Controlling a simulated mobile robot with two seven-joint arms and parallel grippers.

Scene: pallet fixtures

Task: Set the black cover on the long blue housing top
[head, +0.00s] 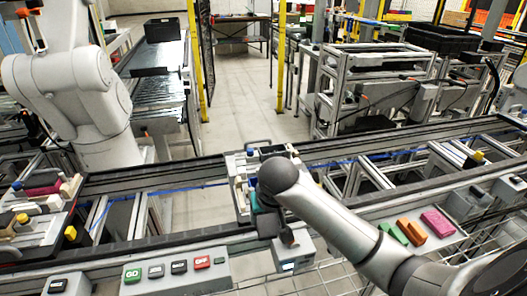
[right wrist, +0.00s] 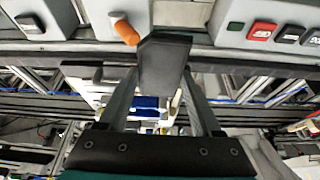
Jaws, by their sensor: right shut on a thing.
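My right gripper (right wrist: 163,80) is shut on the black cover (right wrist: 164,62), a dark block held between the two fingers in the right wrist view. Beyond and below it, a blue part (right wrist: 148,104), apparently the long blue housing, shows between the fingers on a light pallet fixture. The cover looks apart from it; the height gap cannot be told. In the head view my right gripper (head: 262,208) is over the front side of the pallet (head: 242,188) on the conveyor, and my wrist hides much of the pallet and the cover. My left gripper is out of view.
Conveyor rails (head: 165,172) run across the view. A button panel (head: 170,272) and a small grey box with an orange button (head: 290,252) stand at the front. Green, orange and pink blocks (head: 410,231) lie at right. A white robot arm (head: 65,85) stands at left.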

